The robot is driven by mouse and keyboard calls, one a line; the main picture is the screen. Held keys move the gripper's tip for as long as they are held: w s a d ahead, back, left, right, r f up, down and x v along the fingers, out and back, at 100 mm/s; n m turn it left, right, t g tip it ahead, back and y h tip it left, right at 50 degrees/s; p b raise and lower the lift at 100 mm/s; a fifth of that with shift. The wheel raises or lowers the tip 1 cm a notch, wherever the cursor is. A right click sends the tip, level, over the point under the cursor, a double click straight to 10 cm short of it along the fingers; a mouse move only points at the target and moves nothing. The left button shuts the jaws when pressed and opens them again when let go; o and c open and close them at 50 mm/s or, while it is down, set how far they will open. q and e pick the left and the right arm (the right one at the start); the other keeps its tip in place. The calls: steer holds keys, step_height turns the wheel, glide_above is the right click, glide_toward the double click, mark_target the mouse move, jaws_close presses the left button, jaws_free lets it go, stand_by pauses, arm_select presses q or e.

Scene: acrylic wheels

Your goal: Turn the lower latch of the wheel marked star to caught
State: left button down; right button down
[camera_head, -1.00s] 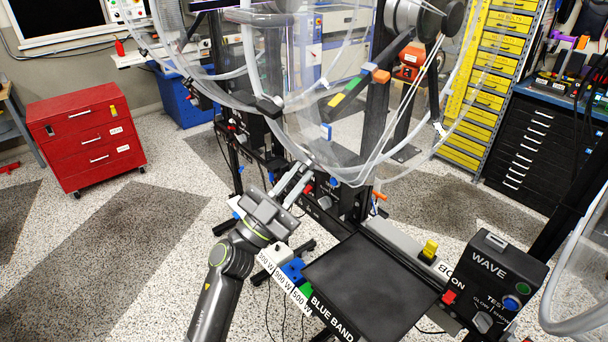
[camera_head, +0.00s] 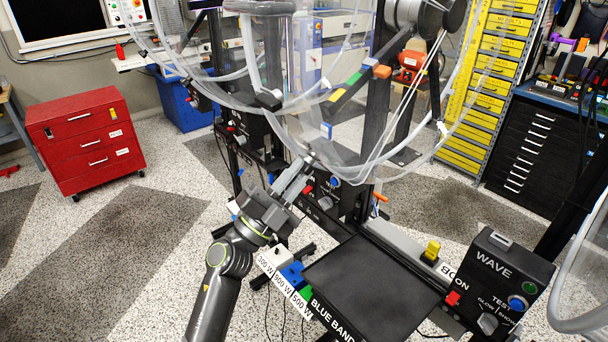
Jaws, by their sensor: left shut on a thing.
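A large clear acrylic wheel (camera_head: 345,168) hangs in the middle of the head view, its lower rim curving down in front of the dark stand. No star mark is readable on it, so I cannot confirm which wheel this is. My left gripper (camera_head: 306,164) reaches up from below to the lower left of this rim. Its fingers are close together and shut on a small part there, seemingly the lower latch. The latch is mostly hidden by the fingertips, and its setting cannot be read. My right gripper is not in view.
A dark control box with a blue knob (camera_head: 334,182) stands just right of the fingers. A black tray (camera_head: 370,285), coloured plugs (camera_head: 292,273) and the WAVE box (camera_head: 492,280) are in front. More clear wheel rims lie behind. Open floor is at left.

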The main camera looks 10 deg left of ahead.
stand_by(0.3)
arm_select(q)
steer(key=m+b, duration=0.1)
steer(key=m, duration=0.3)
steer(key=shift+f, duration=0.1)
steer(key=c, duration=1.3)
jaws_free()
steer(key=shift+b+v, duration=1.65)
steer(key=shift+v, duration=1.8)
